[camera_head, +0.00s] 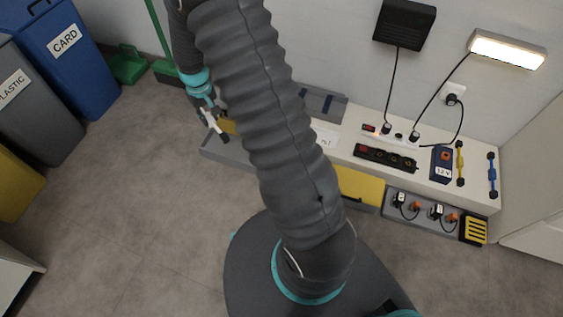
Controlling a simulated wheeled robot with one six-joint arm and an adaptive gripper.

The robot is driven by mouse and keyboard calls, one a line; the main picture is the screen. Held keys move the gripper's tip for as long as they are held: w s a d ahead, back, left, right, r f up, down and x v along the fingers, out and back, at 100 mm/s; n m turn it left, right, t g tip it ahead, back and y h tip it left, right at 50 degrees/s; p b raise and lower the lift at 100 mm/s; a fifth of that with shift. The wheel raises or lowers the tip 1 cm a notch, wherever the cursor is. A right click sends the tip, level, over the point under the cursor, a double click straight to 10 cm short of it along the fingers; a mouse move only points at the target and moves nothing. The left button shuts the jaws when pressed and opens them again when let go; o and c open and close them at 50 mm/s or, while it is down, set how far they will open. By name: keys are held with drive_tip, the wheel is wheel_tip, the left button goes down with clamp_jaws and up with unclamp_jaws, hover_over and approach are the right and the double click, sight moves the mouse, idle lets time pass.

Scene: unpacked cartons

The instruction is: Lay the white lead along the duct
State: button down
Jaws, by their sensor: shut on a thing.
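My gripper (209,112) is at the upper left, over the left end of the white bench. It is shut on a small white piece (211,121) with a dark end. I cannot tell whether this is part of the white lead; no length of white lead shows clearly. No duct can be made out for certain; my arm hides much of the bench's left half. A grey tray (224,150) lies below the gripper at the bench's front left.
The bench (346,150) carries a black power strip (385,158), a white socket strip with black plugs, and a blue 12 V box (442,164). A lit lamp (507,50) and a black wall box (404,22) are above. Bins (69,61) stand left. Open floor lies in front.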

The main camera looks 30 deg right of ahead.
drive_tip(key=shift+w+d+r, duration=0.15)
drive_tip(key=shift+w+r, duration=0.55)
drive_tip(key=shift+r, duration=0.2)
wheel_tip(320, 180, down, 10)
drive_tip(key=b, duration=0.6)
drive_tip(key=shift+r, duration=0.15)
